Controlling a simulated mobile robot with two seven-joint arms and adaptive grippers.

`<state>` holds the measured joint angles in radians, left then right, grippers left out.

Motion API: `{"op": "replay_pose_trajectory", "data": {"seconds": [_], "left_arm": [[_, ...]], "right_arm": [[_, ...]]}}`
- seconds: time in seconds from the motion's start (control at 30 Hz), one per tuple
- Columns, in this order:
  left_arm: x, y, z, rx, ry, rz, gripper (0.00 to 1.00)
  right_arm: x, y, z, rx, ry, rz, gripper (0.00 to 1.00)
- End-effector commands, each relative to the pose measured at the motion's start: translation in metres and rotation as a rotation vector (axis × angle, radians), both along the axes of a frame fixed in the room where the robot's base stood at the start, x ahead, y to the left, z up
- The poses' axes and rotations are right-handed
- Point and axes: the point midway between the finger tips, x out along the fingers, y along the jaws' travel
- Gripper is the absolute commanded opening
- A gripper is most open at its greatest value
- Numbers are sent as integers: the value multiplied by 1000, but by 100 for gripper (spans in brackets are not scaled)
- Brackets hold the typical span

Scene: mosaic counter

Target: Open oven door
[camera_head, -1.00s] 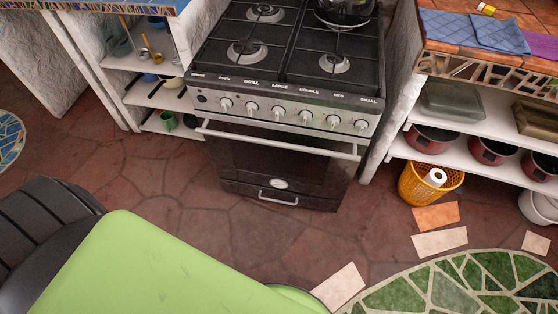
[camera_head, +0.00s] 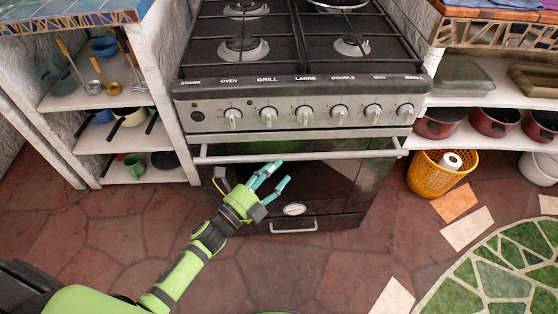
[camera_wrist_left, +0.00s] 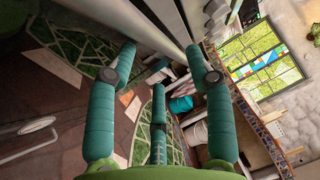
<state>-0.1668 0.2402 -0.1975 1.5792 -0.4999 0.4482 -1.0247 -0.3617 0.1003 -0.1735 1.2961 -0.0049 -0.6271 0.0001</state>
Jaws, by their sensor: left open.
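The oven (camera_head: 300,118) stands ahead with its dark door (camera_head: 335,185) looking shut. Its long metal door handle (camera_head: 330,154) runs across the top of the door, below the row of knobs. My left gripper (camera_head: 279,174) has teal fingers spread open and empty. In the head view it shows in front of the door, just below the left half of the handle; whether it touches anything I cannot tell. In the left wrist view the open fingers (camera_wrist_left: 160,60) show with nothing between them. My right gripper is not in view.
A lower drawer handle (camera_head: 294,227) sits below the door. White shelves with ladles and pots (camera_head: 130,118) stand left. Red pots (camera_head: 495,122) fill the right shelf, with a yellow basket (camera_head: 428,180) beneath. The stone floor (camera_head: 330,265) before the oven is mostly clear.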

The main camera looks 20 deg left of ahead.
Motion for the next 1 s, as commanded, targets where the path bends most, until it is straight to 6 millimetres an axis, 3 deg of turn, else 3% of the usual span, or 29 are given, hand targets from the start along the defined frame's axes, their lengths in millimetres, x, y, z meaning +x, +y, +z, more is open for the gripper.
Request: {"op": "replay_pose_trajectory", "data": {"seconds": [0.33,0.73,0.77,0.87,0.9,1.0], "left_arm": [[45,-23,7,-5,4,2,52],[54,-28,8,-4,8,3,52],[54,-28,8,-4,8,3,44],[54,-27,8,-5,9,3,4],[54,-27,8,-5,9,3,0],[54,-27,8,-6,8,2,0]], "right_arm": [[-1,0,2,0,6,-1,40],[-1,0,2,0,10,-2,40],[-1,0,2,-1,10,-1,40],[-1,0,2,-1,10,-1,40],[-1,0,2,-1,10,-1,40],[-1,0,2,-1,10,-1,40]]}}
